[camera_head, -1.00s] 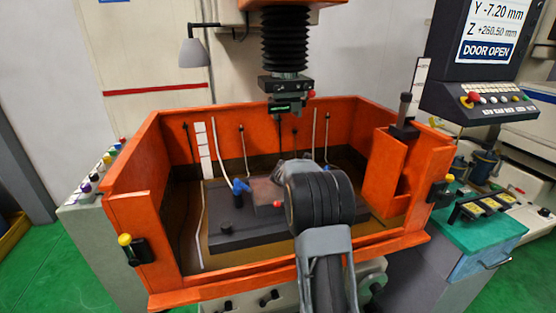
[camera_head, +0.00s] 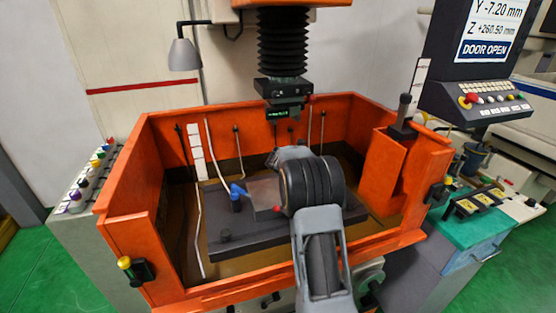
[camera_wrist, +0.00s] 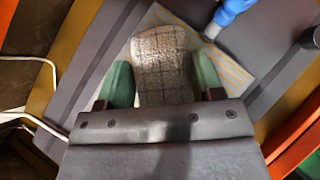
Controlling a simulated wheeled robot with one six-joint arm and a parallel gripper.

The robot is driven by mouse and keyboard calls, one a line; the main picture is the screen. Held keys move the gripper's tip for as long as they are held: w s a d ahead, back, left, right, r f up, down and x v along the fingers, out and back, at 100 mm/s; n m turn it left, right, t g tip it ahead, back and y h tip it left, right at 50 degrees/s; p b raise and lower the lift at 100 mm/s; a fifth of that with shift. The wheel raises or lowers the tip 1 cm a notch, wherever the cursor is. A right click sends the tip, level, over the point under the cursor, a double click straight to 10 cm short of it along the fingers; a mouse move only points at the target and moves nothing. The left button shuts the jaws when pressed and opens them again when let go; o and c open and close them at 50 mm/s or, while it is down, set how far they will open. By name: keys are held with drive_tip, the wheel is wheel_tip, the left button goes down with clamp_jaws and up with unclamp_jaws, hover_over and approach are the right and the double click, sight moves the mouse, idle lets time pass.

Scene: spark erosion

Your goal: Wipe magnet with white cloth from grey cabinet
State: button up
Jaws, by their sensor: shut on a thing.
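The magnet is a flat grey plate with thin yellowish stripes, and it shows beside the cloth in the wrist view (camera_wrist: 238,72). In the head view the magnet (camera_head: 263,192) sits on the dark bed in the orange tank, partly hidden by my arm. My gripper (camera_wrist: 163,80) has green fingers shut on the white cloth (camera_wrist: 160,58), which looks pale with a faint grid. The cloth reaches out past the fingertips over the magnet. I cannot tell whether it touches the surface. In the head view my wrist hides the fingers and cloth.
A blue nozzle (camera_head: 237,191) stands at the magnet's left edge, with a dark knob (camera_head: 224,236) on the bed. The machine head (camera_head: 284,90) hangs above. Orange tank walls (camera_head: 125,188) surround the bed. A teal cabinet (camera_head: 470,240) stands right, outside the tank.

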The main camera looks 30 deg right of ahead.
drive_tip(key=shift+w+a+r, duration=0.15)
drive_tip(key=shift+w+r, duration=0.15)
drive_tip(key=shift+r, duration=0.5)
drive_tip(key=shift+s+r, duration=0.1)
drive_tip(key=shift+r, duration=1.45)
